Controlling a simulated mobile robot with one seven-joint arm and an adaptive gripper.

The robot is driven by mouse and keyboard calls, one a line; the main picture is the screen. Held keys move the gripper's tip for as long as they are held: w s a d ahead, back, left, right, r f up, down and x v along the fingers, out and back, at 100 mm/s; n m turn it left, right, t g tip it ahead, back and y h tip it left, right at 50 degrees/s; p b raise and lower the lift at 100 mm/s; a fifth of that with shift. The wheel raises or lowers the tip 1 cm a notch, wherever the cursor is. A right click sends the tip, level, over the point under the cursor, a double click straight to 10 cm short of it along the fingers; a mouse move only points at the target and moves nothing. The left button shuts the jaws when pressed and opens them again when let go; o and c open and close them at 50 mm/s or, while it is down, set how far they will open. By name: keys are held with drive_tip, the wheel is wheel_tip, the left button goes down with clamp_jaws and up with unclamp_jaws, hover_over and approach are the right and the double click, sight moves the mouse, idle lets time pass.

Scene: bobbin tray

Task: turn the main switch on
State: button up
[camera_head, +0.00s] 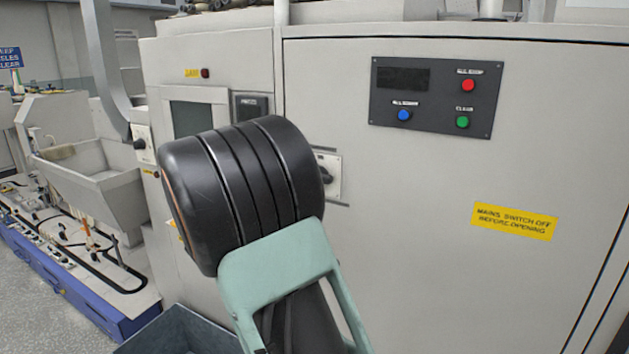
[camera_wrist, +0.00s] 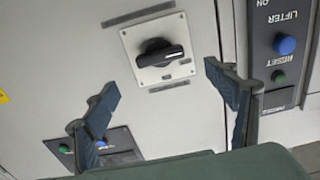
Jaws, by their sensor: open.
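The main switch (camera_wrist: 160,54) is a black rotary handle on a pale square plate, fixed to a grey cabinet door. In the wrist view its handle lies nearly level, its right end slightly higher. In the head view the switch (camera_head: 327,174) shows only in part, beside my black arm link, which hides its left side. My gripper (camera_wrist: 160,80) is open and empty. Its dark fingers stand wide apart, below and to either side of the switch in the wrist view, with no visible contact. The fingers are hidden in the head view. The plate's markings are too small to read.
A dark panel (camera_head: 435,97) with red, blue and green buttons is on the cabinet. A yellow warning label (camera_head: 515,221) is lower right. A lifter button box (camera_wrist: 285,55) is right of the fingers in the wrist view. A blue-grey bin (camera_head: 180,333) stands below.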

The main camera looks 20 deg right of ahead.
drive_tip(key=p+x, duration=0.1)
drive_tip(key=x, duration=0.8)
drive_tip(key=shift+w, duration=0.1)
drive_tip(key=shift+c, duration=0.4)
drive_tip(key=c, duration=1.1)
